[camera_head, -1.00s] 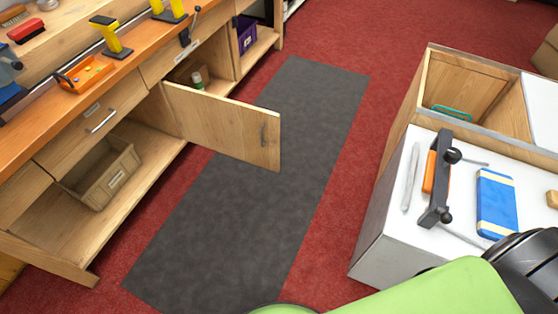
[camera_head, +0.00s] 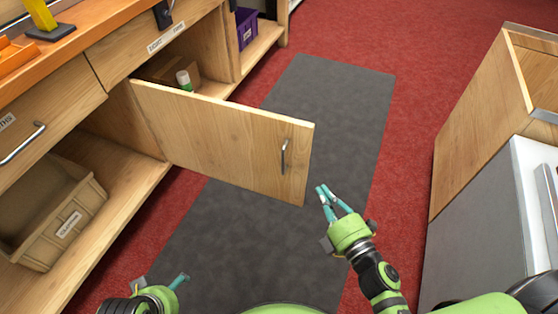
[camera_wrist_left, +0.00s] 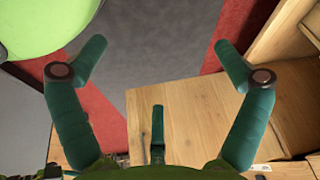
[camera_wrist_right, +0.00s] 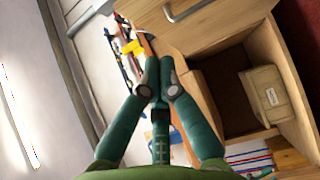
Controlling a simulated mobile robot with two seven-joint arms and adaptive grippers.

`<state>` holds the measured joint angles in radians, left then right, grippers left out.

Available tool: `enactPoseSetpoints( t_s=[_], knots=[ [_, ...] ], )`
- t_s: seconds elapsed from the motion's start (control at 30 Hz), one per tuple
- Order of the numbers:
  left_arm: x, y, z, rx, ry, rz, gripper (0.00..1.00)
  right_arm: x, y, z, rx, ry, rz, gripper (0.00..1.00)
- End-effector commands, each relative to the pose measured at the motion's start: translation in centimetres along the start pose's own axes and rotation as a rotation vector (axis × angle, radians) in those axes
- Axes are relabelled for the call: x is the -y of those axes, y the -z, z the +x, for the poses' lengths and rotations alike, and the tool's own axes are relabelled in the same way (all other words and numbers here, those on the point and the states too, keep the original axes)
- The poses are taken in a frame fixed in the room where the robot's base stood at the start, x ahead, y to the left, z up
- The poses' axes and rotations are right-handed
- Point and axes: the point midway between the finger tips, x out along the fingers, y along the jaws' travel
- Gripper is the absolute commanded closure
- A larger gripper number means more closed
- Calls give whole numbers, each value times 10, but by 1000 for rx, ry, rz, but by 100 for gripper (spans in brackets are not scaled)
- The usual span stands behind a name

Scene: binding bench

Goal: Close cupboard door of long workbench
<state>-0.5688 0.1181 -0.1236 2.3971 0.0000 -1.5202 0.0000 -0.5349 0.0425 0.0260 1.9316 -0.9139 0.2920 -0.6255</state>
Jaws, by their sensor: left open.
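The cupboard door (camera_head: 215,140) of the long workbench (camera_head: 125,45) stands open and juts out over the aisle. Its metal handle (camera_head: 284,155) is near the free edge. My right gripper (camera_head: 330,193) is just right of the door's lower free corner, apart from the handle. Its fingers are together and empty in the right wrist view (camera_wrist_right: 160,68). My left gripper (camera_head: 160,281) is low at the left, in front of the door. Its fingers are spread and empty in the left wrist view (camera_wrist_left: 160,55).
A labelled bin (camera_head: 45,215) sits on the lower shelf left of the door. A white-capped bottle (camera_head: 184,80) stands inside the cupboard behind the door. A wooden and white cabinet (camera_head: 480,120) bounds the right side. A dark mat (camera_head: 345,100) on red carpet is clear.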

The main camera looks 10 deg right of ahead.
Motion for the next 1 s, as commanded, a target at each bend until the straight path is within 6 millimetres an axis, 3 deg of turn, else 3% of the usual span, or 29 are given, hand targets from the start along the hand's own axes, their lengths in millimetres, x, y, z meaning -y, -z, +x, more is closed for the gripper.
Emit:
enactPoseSetpoints(
  t_s=[0.17, 0.57, 0.7, 1.0],
  knots=[
    [0, 1, -3, -2, 1, 0, 2, -4, 0, 22, -4, -9, -8, 100],
    [0, 1, -8, -6, 1, -1, 2, -3, -2, 105, -1, -6, -6, 100],
    [1, 1, -11, -10, 2, -1, 2, -3, -18, 118, 0, -5, -7, 100],
    [1, 2, -17, -13, 2, -1, 2, -2, -28, 127, -1, -3, -3, 100]
  ],
)
